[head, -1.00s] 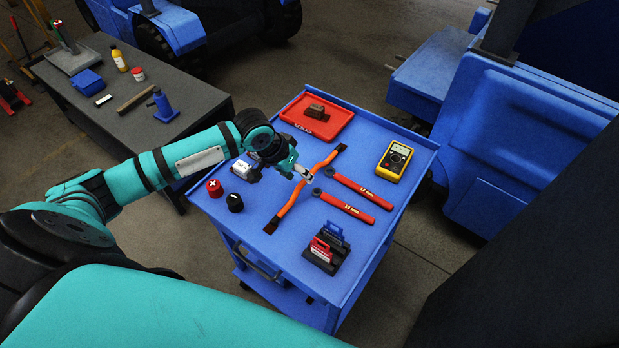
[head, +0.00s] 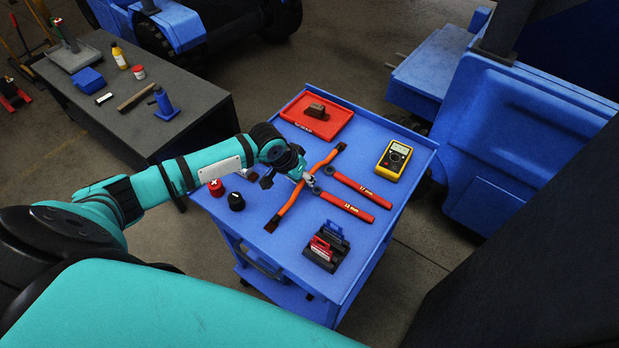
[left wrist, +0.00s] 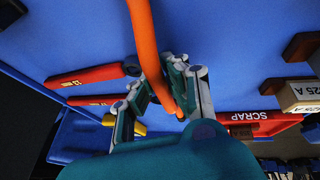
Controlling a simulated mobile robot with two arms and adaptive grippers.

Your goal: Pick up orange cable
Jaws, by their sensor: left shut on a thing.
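The orange cable (head: 289,204) lies diagonally across the blue cart top, with dark ends. My left gripper (head: 308,180) is at the cable's middle, low over the cart. It is shut on the cable. In the left wrist view the cable (left wrist: 144,38) runs from the top edge down between the fingers (left wrist: 168,88). The gripped stretch is partly hidden by the fingers. I cannot tell whether the cable is lifted off the cart. My right gripper is not in view.
Two red-handled wrenches (head: 358,187) lie just right of the gripper. A yellow multimeter (head: 394,161), a red scrap tray (head: 341,124), a red cap (head: 216,188), a black cap (head: 236,201) and a red and black holder (head: 327,246) are on the blue cart (head: 372,142).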

